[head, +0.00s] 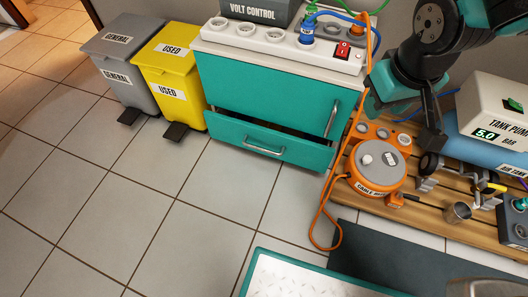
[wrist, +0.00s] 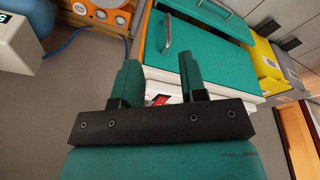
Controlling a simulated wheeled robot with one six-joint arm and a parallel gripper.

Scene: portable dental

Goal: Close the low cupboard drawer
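The low cupboard (head: 260,90) is teal with a pale top and stands against the wall in the head view. Its bottom drawer (head: 225,129) is partly pulled out, with a dark gap above its front panel. The drawer has a silver bar handle (head: 265,151). The wrist view shows the cupboard (wrist: 200,48) upside down, with the drawer front (wrist: 190,7) near the top edge. My gripper (wrist: 158,68) is open and empty, its two teal fingers apart. It is high at the right of the cupboard, clear of the drawer.
A grey bin (head: 118,75) and a yellow bin (head: 172,75) stand left of the cupboard. An orange cable reel (head: 372,185) sits on a wooden pallet (head: 455,222) at the right, its orange cable hanging beside the drawer. Tiled floor before the drawer is clear.

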